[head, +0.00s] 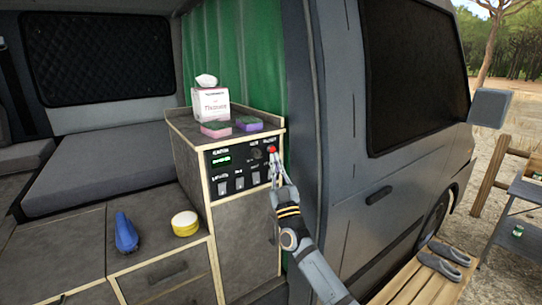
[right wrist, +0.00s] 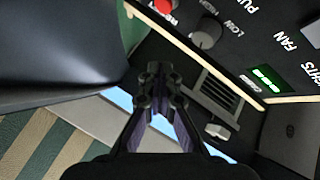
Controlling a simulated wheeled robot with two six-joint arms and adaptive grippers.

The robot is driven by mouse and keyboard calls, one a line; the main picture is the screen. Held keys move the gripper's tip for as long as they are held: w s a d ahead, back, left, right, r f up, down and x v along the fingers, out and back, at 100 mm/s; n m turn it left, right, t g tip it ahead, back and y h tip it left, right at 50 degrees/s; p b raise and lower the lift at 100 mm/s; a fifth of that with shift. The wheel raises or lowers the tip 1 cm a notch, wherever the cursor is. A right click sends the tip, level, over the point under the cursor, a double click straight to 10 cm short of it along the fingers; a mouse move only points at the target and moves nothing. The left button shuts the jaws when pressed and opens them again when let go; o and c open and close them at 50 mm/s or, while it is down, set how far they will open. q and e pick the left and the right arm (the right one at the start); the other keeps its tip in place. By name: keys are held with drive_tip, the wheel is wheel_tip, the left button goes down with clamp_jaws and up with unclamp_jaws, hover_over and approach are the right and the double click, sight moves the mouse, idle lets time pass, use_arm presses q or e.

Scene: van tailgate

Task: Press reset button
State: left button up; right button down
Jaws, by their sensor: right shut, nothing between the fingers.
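The red button (head: 271,149) sits at the upper right of the black control panel (head: 240,180) on the cabinet front. In the right wrist view the red button (right wrist: 163,6) shows at the top edge, partly cut off. My right gripper (head: 273,160) is shut and empty, with its tips just below the button in the head view. In the right wrist view the closed fingers (right wrist: 158,72) point toward the panel, below the button. Whether the tips touch the panel cannot be told. My left gripper is not clearly seen.
A grey knob (right wrist: 207,32) and a green display (right wrist: 268,78) are near the button. On the cabinet top stand a tissue box (head: 210,104) and two sponges (head: 248,123). The van's door pillar (head: 305,130) rises close to the right of the panel.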

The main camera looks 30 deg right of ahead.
sight(272, 149)
drive_tip(key=shift+w+d, duration=0.1)
idle(0.3)
drive_tip(key=w+d+b, duration=0.3)
drive_tip(key=w+b, duration=0.1)
drive_tip(key=shift+w+d+f, duration=0.15)
drive_tip(key=shift+w+d, duration=0.15)
drive_tip(key=shift+w, duration=0.1)
idle(0.6)
drive_tip(key=shift+w+b, duration=0.55)
drive_tip(key=shift+b, duration=0.1)
idle(0.7)
drive_tip(key=shift+s, duration=0.1)
